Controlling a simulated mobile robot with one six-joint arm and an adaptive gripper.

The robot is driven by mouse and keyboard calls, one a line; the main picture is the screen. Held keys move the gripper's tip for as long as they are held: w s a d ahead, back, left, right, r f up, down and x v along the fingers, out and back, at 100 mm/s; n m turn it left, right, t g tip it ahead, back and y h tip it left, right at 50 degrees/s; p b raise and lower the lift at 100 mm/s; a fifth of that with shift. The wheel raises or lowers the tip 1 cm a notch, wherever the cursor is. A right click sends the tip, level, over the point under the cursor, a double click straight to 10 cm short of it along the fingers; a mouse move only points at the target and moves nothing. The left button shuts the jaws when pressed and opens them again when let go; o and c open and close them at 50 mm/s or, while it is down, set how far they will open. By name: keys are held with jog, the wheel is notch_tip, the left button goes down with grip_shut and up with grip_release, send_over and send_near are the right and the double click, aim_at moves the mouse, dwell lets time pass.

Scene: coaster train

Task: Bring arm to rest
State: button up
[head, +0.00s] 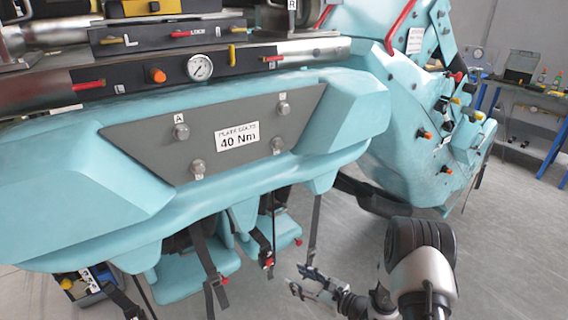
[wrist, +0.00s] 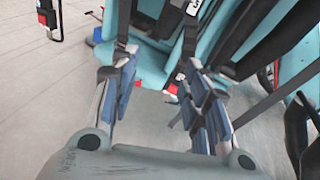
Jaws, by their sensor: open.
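My gripper (head: 300,279) is low in the head view, at the end of my arm, in front of and below the teal coaster train (head: 80,190). In the wrist view my gripper (wrist: 158,78) has its two blue-padded fingers spread apart, with nothing held between them. Teal seats (wrist: 150,62) and dark straps lie beyond the fingertips in that view. A strap with a red buckle (wrist: 170,90) shows between the fingers; I cannot tell how far away it is.
A grey plate marked 40 Nm (head: 238,141) with several bolts is on the train's front. Straps (head: 207,255) hang below the train to the left of my gripper. A blue workbench (head: 530,95) stands at the back right. Grey floor (head: 510,240) is clear at the right.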

jog(key=s+a+r+n+g+y, duration=0.1)
jog(key=s+a+r+n+g, duration=0.15)
jog(key=r, duration=0.35)
jog(key=s+a+r+n+g, duration=0.2)
jog(key=s+r+n, duration=0.2)
jog(key=r, duration=0.2)
jog(key=s+a+r+n+g+y, duration=0.1)
jog(key=s+a+r+n+g, duration=0.1)
jog(key=s+r+n+g, duration=0.3)
jog(key=s+d+r+n+h, duration=0.1)
jog(key=s+r+n+h, duration=0.45)
jog(key=s+r, duration=0.4)
jog(key=s+d+r+n+t+h, duration=0.4)
jog(key=s+d+n+h, duration=0.3)
jog(key=s+d, duration=0.6)
jog(key=shift+d+r+n+h, duration=0.15)
jog(key=shift+d+n+h, duration=0.15)
jog(key=shift+d+h, duration=0.5)
